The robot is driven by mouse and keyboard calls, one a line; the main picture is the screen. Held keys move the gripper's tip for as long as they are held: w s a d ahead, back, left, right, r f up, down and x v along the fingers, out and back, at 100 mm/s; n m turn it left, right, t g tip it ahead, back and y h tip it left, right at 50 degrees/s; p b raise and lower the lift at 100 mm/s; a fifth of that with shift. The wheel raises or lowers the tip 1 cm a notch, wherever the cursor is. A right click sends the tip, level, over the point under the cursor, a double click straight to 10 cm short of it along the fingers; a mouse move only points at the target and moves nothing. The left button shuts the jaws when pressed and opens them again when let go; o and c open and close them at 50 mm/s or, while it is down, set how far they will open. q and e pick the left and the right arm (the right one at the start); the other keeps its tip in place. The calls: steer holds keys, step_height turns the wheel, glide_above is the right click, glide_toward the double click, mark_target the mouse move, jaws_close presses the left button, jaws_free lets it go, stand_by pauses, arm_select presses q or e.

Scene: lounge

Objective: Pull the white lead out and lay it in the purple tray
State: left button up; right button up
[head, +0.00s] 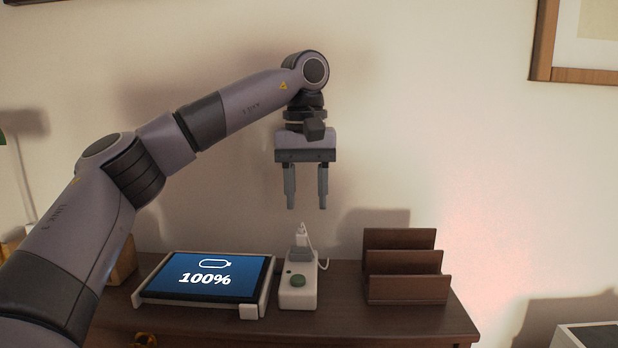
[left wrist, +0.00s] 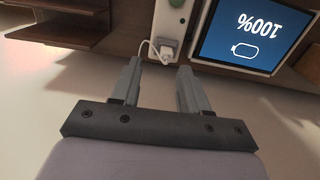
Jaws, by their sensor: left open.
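The white lead's plug (head: 302,236) stands upright at the back end of a white power strip (head: 298,296) on the dark wooden cabinet. Its thin cable curves down on the right side. In the left wrist view the plug (left wrist: 168,50) and the cable (left wrist: 142,48) show just beyond the fingertips. My left gripper (head: 307,207) points straight down above the plug, open and empty, apart from it. Its two fingers also show in the left wrist view (left wrist: 159,66). I do not see a purple tray in either view. My right gripper is not in view.
A tablet (head: 208,278) showing 100% lies on a white stand left of the strip. A dark wooden rack (head: 406,287) stands to the right. A pale box (head: 565,340) is at the lower right. The wall is close behind.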

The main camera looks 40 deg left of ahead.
mark_target(301, 227)
arm_select(q)
steer(key=shift+a+r, duration=0.45)
steer(key=shift+a, duration=0.25)
steer(key=shift+s+f, duration=0.1)
steer(key=shift+f, duration=0.35)
step_height(301, 227, down, 6)
steer(key=shift+b, duration=0.45)
steer(key=shift+f+b, duration=0.35)
steer(key=shift+f, duration=0.6)
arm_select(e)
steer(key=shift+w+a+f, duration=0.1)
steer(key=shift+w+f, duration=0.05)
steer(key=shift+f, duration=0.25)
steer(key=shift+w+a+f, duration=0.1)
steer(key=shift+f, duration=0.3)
arm_select(q)
steer(key=shift+d, duration=0.1)
jaws_close()
steer(key=shift+o, duration=0.2)
jaws_free()
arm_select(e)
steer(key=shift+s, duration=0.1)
